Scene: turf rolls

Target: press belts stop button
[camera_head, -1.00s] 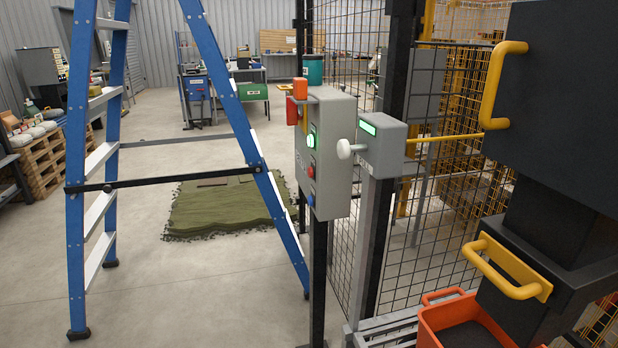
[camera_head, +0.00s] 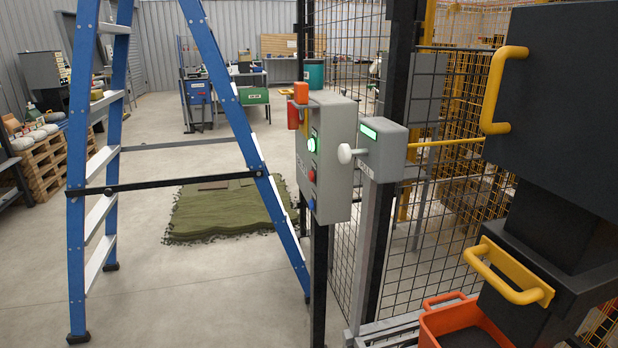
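A grey control box (camera_head: 332,165) stands on a black post, right of the image middle. Its left-facing panel carries a lit green button (camera_head: 312,145), a red button (camera_head: 312,175) below it and a blue button (camera_head: 311,204) near the bottom. An orange-red block (camera_head: 301,92) sits at its top corner, with a red part (camera_head: 293,115) hanging beneath. The panel lettering is too small to read. Neither of my grippers shows in this view.
A blue stepladder (camera_head: 225,90) stands open left of the box. A grey box with a green display and white knob (camera_head: 345,154) sits close on its right, before mesh fencing (camera_head: 455,120). A dark cabinet with yellow handles (camera_head: 507,90) and an orange bin (camera_head: 435,325) fill the right.

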